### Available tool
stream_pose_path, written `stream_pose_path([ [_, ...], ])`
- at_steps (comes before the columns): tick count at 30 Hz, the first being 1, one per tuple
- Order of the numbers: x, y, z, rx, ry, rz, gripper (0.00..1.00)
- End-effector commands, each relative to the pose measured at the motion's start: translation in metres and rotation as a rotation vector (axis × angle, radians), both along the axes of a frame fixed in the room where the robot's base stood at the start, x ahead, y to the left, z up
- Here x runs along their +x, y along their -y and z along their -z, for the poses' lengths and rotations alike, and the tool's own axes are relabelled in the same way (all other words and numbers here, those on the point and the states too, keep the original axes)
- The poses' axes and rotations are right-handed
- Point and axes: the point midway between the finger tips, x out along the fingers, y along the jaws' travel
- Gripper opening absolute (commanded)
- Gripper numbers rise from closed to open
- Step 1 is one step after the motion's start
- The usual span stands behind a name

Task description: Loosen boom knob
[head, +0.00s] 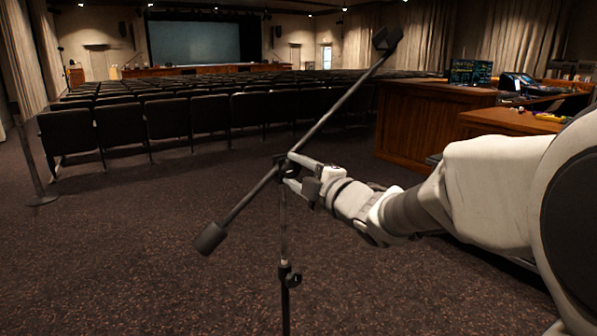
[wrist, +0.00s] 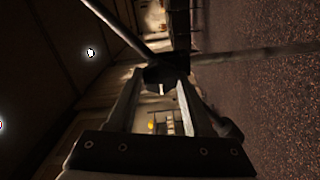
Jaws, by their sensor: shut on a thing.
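A black microphone stand (head: 284,235) stands upright on the carpet in the head view. Its boom (head: 335,107) slants from a counterweight at lower left to a dark block at upper right. My gripper (head: 286,170) reaches in from the right and is shut at the joint where the boom meets the upright. In the wrist view, the fingers of my gripper (wrist: 163,85) close on a dark knob (wrist: 165,75) at that joint. The boom (wrist: 112,22) runs up and left from it, and the upright (wrist: 260,53) runs right. The knob is partly hidden by the fingers.
Rows of dark seats (head: 170,117) fill the hall behind the stand. A wooden desk (head: 425,125) with a monitor (head: 470,72) and mixing gear is at the right. Another thin stand (head: 28,130) is at the far left. Open carpet (head: 130,250) surrounds the stand.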

Motion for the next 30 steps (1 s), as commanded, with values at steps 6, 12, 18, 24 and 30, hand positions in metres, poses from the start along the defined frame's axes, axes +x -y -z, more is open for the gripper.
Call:
stream_pose_path([
  [6, 0.0001, 0.0003, 0.0001, -0.011, 0.007, 0.001, 0.00],
  [12, 0.0001, 0.0003, 0.0001, -0.011, 0.007, 0.001, 0.00],
  [18, 0.0001, 0.0002, 0.0000, -0.010, 0.007, 0.000, 0.74],
  [24, 0.0001, 0.0001, 0.0000, -0.010, 0.007, 0.000, 0.81],
  [30, -0.0028, 0.0023, -0.0007, -0.010, 0.007, 0.001, 0.81],
])
